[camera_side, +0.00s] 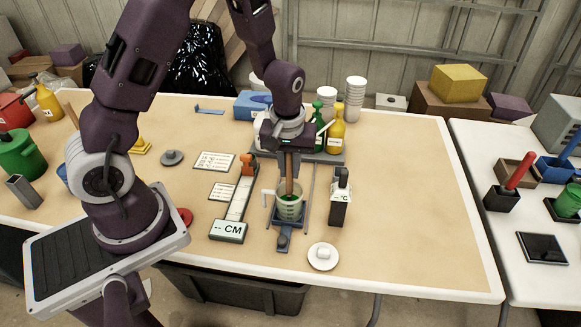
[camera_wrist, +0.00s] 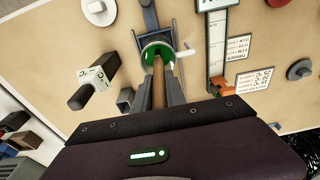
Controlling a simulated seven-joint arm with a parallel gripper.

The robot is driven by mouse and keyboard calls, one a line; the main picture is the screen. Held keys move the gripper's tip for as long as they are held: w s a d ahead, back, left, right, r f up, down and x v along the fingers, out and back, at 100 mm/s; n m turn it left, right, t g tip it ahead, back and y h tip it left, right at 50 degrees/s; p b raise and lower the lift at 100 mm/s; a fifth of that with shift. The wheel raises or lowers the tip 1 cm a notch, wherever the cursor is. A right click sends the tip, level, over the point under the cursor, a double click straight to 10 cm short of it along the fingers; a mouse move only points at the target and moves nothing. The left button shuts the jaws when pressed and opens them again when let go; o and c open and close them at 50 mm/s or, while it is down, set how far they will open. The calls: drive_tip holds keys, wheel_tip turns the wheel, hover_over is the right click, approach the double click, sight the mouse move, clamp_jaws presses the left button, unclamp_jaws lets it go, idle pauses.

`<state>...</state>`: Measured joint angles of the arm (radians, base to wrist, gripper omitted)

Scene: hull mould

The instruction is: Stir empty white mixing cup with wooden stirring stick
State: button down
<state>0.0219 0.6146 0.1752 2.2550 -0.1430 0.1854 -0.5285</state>
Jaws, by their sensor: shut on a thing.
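The mixing cup (camera_side: 290,210) is pale and translucent, with green material inside. It stands upright in a blue holder (camera_side: 283,240) near the table's front edge. My gripper (camera_side: 289,168) is above the cup, shut on the wooden stirring stick (camera_side: 290,184). The stick points down into the cup, and its lower end is hidden by the cup and the green contents. In the wrist view the stick (camera_wrist: 158,88) runs between my fingers into the cup (camera_wrist: 157,48), whose inside shows green.
A scale-like gauge marked CM (camera_side: 229,230) stands left of the cup, and a black °C device (camera_side: 340,200) stands close on the right. A white dish (camera_side: 323,257) lies in front right. The table's right side is clear.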

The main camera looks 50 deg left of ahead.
drive_tip(key=shift+r, duration=5.4)
drive_tip(key=shift+r, duration=1.5)
